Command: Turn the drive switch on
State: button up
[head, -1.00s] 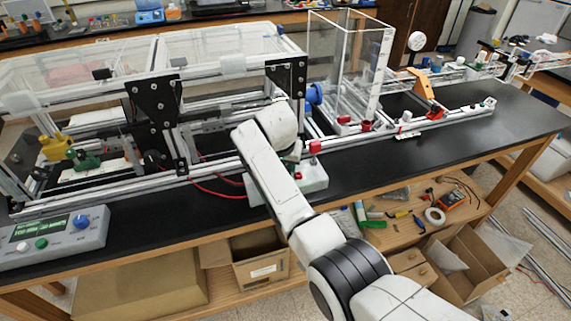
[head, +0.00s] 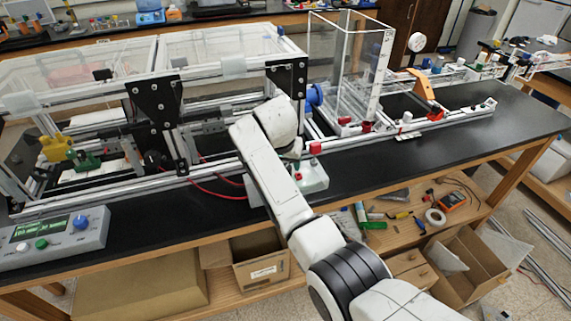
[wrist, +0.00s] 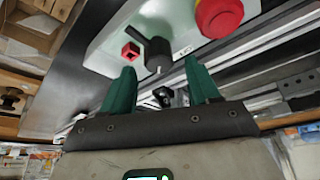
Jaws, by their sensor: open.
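The drive switch (wrist: 158,50) is a black knob with a lever on a pale control box (wrist: 104,58). In the wrist view it stands between a small red square (wrist: 131,51) and a round red button (wrist: 218,15). My gripper (wrist: 160,66) is open with its green fingers apart, the switch showing between their tips. I cannot tell whether the fingers touch it. In the head view the control box (head: 314,180) with its red button (head: 315,148) is partly behind my arm, which hides the switch and my gripper.
A metal extrusion frame (head: 110,182) stands on the black bench behind the box. Red wires (head: 215,192) lie left of the box. A console (head: 55,240) with a green display sits at the left. Bare black bench top (head: 375,168) lies to the right.

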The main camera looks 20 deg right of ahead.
jog(key=b+v, duration=0.1)
jog(key=v, duration=0.8)
jog(key=s+d+f+n+g+y, duration=0.15)
jog(key=s+d+f, duration=0.25)
jog(key=s+f, duration=0.65)
jog(key=s+d+f+n, duration=0.2)
jog(key=s+d+f, duration=0.2)
jog(key=s+f, duration=0.6)
jog(key=s+d+f+n+g, duration=0.1)
jog(key=s+d+f+n, duration=0.1)
jog(key=s, duration=2.3)
jog(key=shift+s+y, duration=0.25)
jog(key=shift+y, duration=0.1)
